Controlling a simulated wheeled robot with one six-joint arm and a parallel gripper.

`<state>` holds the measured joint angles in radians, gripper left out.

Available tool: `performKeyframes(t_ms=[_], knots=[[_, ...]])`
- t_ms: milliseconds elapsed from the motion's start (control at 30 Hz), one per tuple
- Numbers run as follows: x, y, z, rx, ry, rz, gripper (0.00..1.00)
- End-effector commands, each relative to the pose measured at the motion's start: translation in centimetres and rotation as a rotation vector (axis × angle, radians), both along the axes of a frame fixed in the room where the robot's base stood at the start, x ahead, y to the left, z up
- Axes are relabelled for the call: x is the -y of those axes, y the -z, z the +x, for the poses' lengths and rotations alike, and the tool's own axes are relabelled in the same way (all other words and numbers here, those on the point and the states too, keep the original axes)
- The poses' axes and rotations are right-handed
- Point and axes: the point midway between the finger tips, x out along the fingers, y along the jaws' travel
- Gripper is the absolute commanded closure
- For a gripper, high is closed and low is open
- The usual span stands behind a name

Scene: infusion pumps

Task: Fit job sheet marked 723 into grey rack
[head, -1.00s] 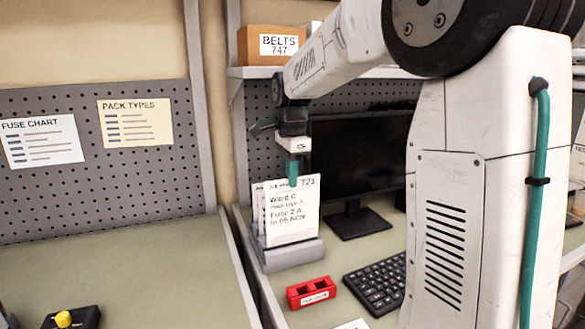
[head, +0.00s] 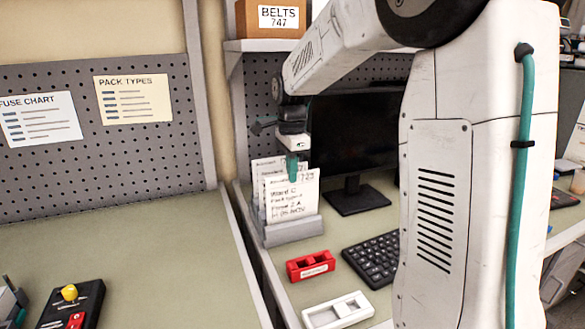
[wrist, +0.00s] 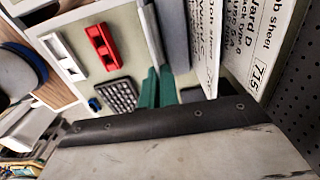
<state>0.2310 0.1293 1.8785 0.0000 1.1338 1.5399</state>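The job sheet marked 723 (head: 290,200) is the front white sheet in the head view, upright, with its lower edge down inside the grey rack (head: 290,232). My gripper (head: 292,170) is above the rack with its teal fingers at the sheet's top edge. The fingers look close together on the sheet; they also show in the wrist view (wrist: 157,88), pointing down beside the rack. Other sheets stand behind in the rack; in the wrist view one is marked 715 (wrist: 255,50). The slot bottoms are hidden.
A red two-well block (head: 310,265) and a white two-well tray (head: 338,310) lie in front of the rack. A keyboard (head: 372,258) and a monitor (head: 355,140) stand to the right. A pegboard (head: 262,110) is close behind the rack.

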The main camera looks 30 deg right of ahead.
Motion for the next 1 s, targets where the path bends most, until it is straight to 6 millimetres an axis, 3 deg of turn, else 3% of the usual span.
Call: performKeyframes(t_ms=[900, 1000], knots=[[-0.01, 0.60, 0.00, 0.000, 0.000, 0.000, 1.00], [-0.01, 0.58, 0.01, 0.000, 0.000, 0.000, 0.72]])
